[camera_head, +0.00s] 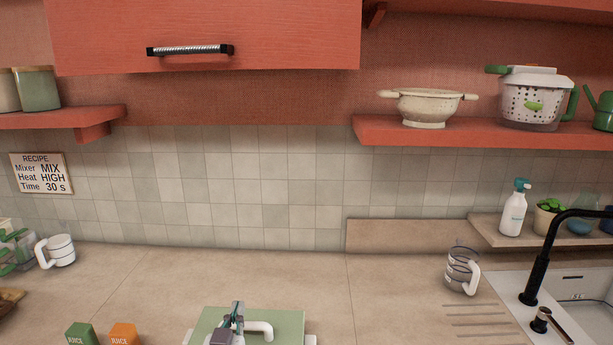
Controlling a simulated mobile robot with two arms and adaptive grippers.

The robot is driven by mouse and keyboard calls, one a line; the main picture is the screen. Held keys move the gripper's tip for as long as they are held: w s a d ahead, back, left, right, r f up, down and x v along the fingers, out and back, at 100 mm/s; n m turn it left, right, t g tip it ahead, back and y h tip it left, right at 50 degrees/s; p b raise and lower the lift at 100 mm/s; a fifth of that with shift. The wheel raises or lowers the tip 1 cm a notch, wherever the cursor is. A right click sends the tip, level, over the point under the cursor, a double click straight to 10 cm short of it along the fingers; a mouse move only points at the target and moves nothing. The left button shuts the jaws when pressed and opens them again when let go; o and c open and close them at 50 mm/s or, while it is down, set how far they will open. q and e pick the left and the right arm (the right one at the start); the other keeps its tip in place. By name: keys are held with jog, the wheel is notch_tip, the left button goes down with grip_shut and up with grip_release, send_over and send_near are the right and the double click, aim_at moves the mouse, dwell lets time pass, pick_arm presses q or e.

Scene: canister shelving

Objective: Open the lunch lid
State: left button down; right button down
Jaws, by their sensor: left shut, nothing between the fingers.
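The lunch box shows only in part at the bottom edge of the head view, cut off by the frame. Its green lid (285,322) looks closed, with a white handle (262,326) on top. My left gripper (237,309) is over the lid, just left of the handle. Its fingers are shut with nothing between them. Whether it touches the handle or lid, I cannot tell. My right gripper is not in view.
A green juice box (80,334) and an orange juice box (123,334) stand left of the lunch box. The middle counter is clear.

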pick_arm(q)
jog(key=shift+w+r, duration=0.2)
dwell(0.3)
jog(key=shift+w+d+r+p, duration=0.1)
jog(key=shift+w+r+p, duration=0.1)
jog(key=shift+w+r, duration=0.5)
jog(key=shift+w+a+r+p, duration=0.1)
jog(key=shift+w+r+p, duration=0.2)
jog(key=shift+w, duration=0.65)
jog(key=shift+w+d+r+p, duration=0.15)
jog(key=shift+w+r, duration=0.35)
jog(key=shift+w, duration=0.35)
jog(key=shift+w+r+b, duration=0.25)
jog(key=shift+w+b, duration=0.2)
jog(key=shift+w, duration=1.05)
jog(key=shift+w+r+b, duration=0.2)
jog(key=shift+w+b, duration=0.2)
jog(key=shift+w, duration=1.05)
